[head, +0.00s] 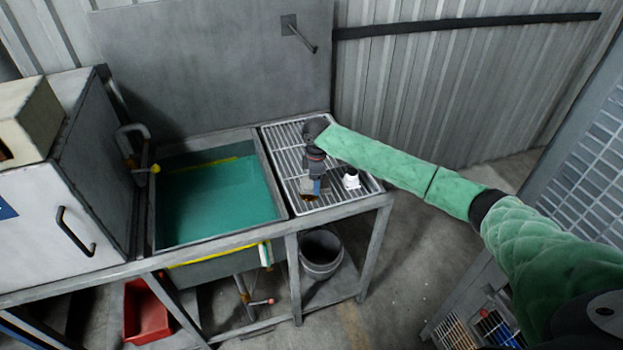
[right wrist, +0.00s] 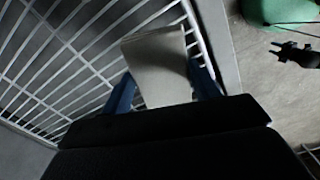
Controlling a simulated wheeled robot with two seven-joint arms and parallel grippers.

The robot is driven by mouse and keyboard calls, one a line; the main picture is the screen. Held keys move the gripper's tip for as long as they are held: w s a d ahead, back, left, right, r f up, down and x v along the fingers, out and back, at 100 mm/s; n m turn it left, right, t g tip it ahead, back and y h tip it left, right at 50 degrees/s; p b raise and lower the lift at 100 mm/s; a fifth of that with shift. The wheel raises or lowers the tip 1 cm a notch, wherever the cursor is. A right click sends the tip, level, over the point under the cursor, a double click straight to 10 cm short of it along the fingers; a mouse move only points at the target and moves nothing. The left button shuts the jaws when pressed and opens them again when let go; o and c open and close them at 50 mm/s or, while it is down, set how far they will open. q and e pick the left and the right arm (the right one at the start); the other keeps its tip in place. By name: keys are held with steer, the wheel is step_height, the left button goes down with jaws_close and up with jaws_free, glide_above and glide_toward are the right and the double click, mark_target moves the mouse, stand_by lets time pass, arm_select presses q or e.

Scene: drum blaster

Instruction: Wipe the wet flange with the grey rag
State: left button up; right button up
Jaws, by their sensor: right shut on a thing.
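My right arm reaches in from the right over the slatted metal rack (head: 288,152). My right gripper (head: 314,187) points down at the rack near its front. In the right wrist view its blue fingers (right wrist: 163,88) are shut on a pale grey folded piece, which looks like the grey rag (right wrist: 158,58). A small white piece (head: 351,180), probably the flange, stands on the rack just right of the gripper, apart from it. Wetness on it is too small to tell. The white piece does not show clearly in the right wrist view. My left gripper is not in view.
A basin of green liquid (head: 215,200) lies left of the rack. A grey cabinet (head: 75,190) with a handle stands further left. A grey bucket (head: 321,252) sits below the rack, and a red bin (head: 146,312) is under the bench. A corrugated wall rises behind.

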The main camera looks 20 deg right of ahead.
mark_target(304, 182)
stand_by(0.4)
steer(key=shift+w+a+p, duration=0.2)
steer(key=shift+a, duration=0.5)
steer(key=shift+w+a+p, duration=0.2)
steer(key=shift+a, duration=0.5)
steer(key=shift+w+a+p, duration=0.2)
steer(key=shift+a, duration=0.5)
steer(key=shift+d, duration=0.2)
steer(key=shift+s+d+p, duration=0.2)
steer(key=shift+d+p, duration=0.15)
steer(key=shift+d, duration=0.3)
steer(key=shift+s+d+p, duration=0.25)
steer(key=shift+d+p, duration=0.05)
steer(key=shift+d, duration=0.4)
steer(key=shift+s+d+p, duration=0.2)
steer(key=shift+d+p, duration=0.15)
steer(key=shift+d, duration=0.3)
steer(key=shift+a, duration=0.15)
steer(key=shift+w+a+p, duration=0.15)
steer(key=shift+w+a, duration=0.05)
steer(key=shift+a, duration=0.5)
steer(key=shift+w+a+p, duration=0.1)
steer(key=shift+w+a, duration=0.15)
steer(key=shift+a, duration=0.4)
steer(key=shift+w+a+p, duration=0.15)
steer(key=shift+w+a, duration=0.05)
steer(key=shift+a, duration=0.5)
steer(key=shift+d, duration=0.25)
